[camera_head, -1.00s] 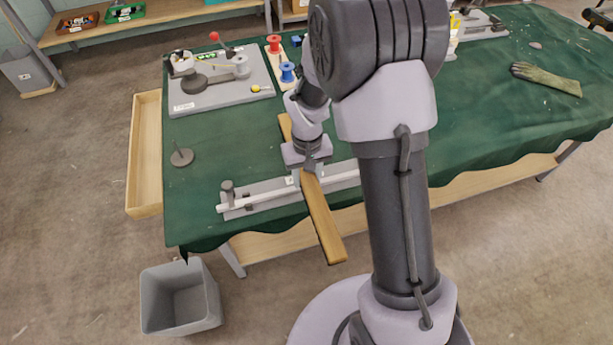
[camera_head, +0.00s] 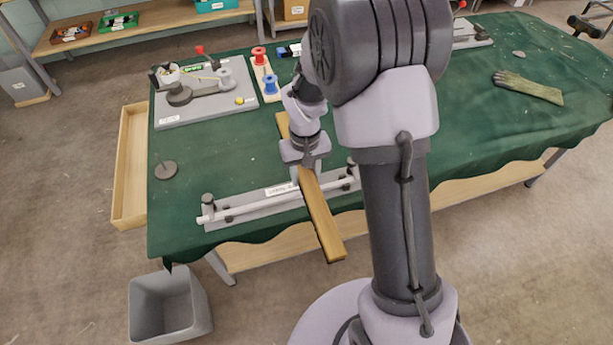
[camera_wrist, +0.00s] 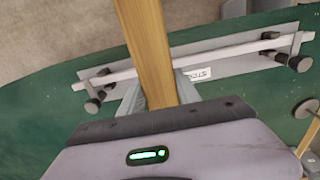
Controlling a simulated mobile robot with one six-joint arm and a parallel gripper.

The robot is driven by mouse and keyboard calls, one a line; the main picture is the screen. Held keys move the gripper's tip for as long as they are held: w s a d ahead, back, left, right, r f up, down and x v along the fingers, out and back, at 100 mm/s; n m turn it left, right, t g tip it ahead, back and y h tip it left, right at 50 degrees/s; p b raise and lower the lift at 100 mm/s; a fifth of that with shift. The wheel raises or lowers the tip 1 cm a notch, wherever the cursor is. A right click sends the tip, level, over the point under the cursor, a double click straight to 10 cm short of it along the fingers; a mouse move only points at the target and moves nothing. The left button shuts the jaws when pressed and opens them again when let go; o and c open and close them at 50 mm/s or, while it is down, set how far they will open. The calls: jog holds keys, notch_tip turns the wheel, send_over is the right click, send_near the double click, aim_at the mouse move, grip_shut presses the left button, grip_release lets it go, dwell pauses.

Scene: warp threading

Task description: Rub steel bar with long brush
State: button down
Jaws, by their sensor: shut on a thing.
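The long brush (camera_head: 322,222) is a long, flat wooden piece; its bristles cannot be made out. My gripper (camera_head: 309,174) is shut on it, and its fingers (camera_wrist: 158,92) flank the wood in the wrist view. The steel bar (camera_head: 246,207) is a thin pale rod held by dark-knobbed clamps near its ends on a grey plate by the table's front edge. It also shows in the wrist view (camera_wrist: 220,54). The brush lies crosswise over the bar, hiding its middle, with its near end beyond the table edge. Whether they touch cannot be told.
A grey board with a red-knobbed device (camera_head: 205,95) stands at the back left. Red and blue spools (camera_head: 270,84) are beside it. A disc with a pin (camera_head: 166,170) is left of the bar. A glove (camera_head: 528,88) lies right. A grey bin (camera_head: 170,310) stands on the floor.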

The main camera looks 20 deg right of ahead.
jog(key=shift+r+p, duration=1.4)
jog(key=shift+r, duration=0.7)
